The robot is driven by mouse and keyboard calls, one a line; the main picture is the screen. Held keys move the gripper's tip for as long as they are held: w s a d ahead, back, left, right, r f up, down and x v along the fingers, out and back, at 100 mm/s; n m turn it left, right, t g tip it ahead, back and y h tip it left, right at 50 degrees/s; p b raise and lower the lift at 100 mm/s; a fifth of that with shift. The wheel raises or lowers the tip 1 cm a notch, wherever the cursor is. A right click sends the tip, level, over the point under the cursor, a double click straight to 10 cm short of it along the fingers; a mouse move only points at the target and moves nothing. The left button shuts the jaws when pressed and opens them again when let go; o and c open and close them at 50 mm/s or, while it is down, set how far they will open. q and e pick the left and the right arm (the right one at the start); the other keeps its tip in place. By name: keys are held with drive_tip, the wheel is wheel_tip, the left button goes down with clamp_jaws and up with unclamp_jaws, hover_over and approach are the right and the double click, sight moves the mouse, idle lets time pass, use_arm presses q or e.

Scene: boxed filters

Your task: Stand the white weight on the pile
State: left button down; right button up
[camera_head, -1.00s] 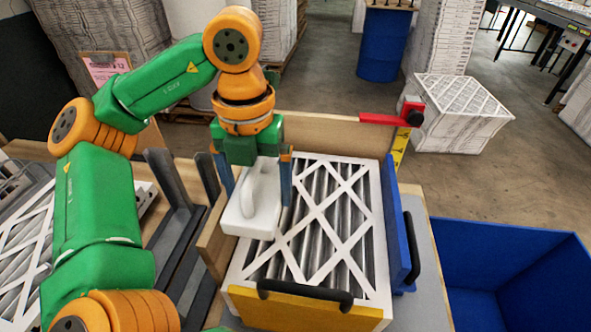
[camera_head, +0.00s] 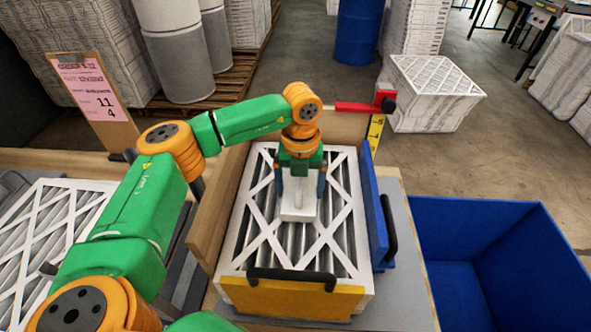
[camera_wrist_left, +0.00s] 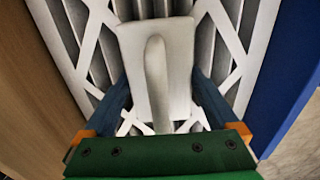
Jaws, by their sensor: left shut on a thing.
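The white weight (camera_head: 299,209), a block with a raised handle, is between the fingers of my left gripper (camera_head: 300,190), which is shut on it. It is over the middle of the pile of filters (camera_head: 238,262), whose top has a white lattice frame over grey pleats. In the left wrist view the weight (camera_wrist_left: 182,72) looks level with the lattice (camera_wrist_left: 97,22) right behind it. I cannot tell whether its base touches the pile. My right gripper is not in view.
A wooden wall (camera_head: 212,226) is left of the pile, a blue plate with a black handle (camera_head: 390,225) right, a yellow plate (camera_head: 290,300) in front. A red arm (camera_head: 358,107) juts at the back right corner. A blue bin (camera_head: 480,225) stands right.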

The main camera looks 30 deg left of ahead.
use_arm(q)
drive_tip(key=shift+f, duration=0.15)
drive_tip(key=shift+f, duration=0.1)
unclamp_jaws()
drive_tip(key=shift+s, duration=0.2)
drive_tip(key=shift+r, duration=0.25)
drive_tip(key=shift+r+b, duration=0.3)
drive_tip(key=shift+b, duration=0.1)
wheel_tip(320, 180, up, 11)
drive_tip(key=shift+r+b, duration=0.15)
drive_tip(key=shift+b, duration=0.75)
